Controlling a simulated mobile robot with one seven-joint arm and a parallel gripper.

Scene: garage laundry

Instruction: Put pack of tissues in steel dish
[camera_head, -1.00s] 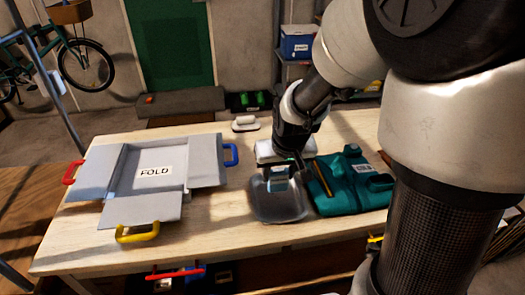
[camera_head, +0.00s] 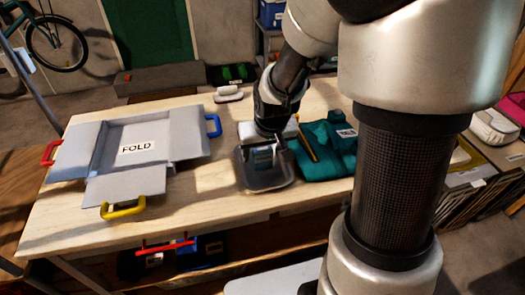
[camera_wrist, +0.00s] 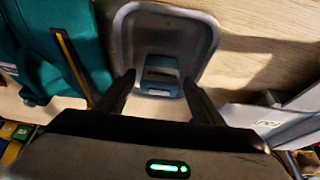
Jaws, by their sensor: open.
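The steel dish (camera_head: 252,183) is a shallow grey tray near the front of the wooden table; it also shows in the wrist view (camera_wrist: 205,40). The pack of tissues (camera_wrist: 161,72), a small blue and white packet, appears inside the dish, towards its near end in the wrist view. In the head view the pack (camera_head: 262,160) is partly hidden by my gripper. My gripper (camera_wrist: 159,79) is open, its two fingers on either side of the pack in the wrist view. A gap shows between the fingers and the pack; I cannot tell the height.
A teal garment (camera_head: 325,150) with a yellow pencil-like strip lies just right of the dish. A grey folding board (camera_head: 140,135) with coloured handles fills the table's left. A white-topped object (camera_head: 229,94) sits at the back edge. Bare table lies between board and dish.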

